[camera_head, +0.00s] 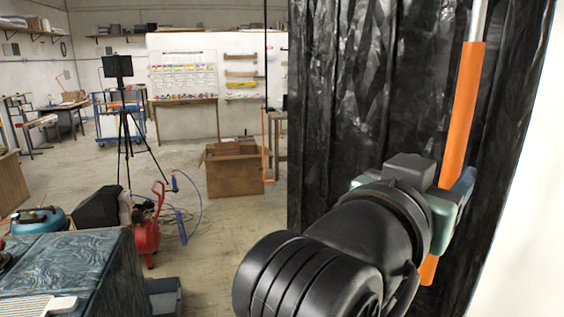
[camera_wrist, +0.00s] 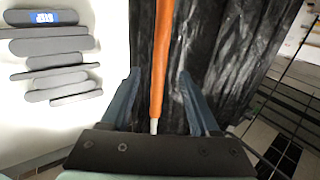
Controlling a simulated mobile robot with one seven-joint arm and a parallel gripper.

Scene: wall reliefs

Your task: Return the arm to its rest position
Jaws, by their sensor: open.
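My arm (camera_head: 330,250) reaches from the lower middle toward the right in the head view. My gripper (camera_head: 458,195) is at its end, close to a long orange handle (camera_head: 462,115) that hangs nearly upright before a black curtain (camera_head: 370,80). In the wrist view my gripper (camera_wrist: 159,78) is open, with a finger on each side of the orange handle (camera_wrist: 162,60). Gaps show between the handle and both fingers. The handle's pale lower tip (camera_wrist: 154,126) shows near the gripper body. In the head view my wrist hides part of the handle.
A white wall or panel (camera_head: 535,230) stands at the right. A cardboard box (camera_head: 234,170), a black tripod (camera_head: 124,130) and a red compressor (camera_head: 146,235) stand on the floor to the left. A blue-grey chest (camera_head: 75,265) is at lower left. Open floor lies between them.

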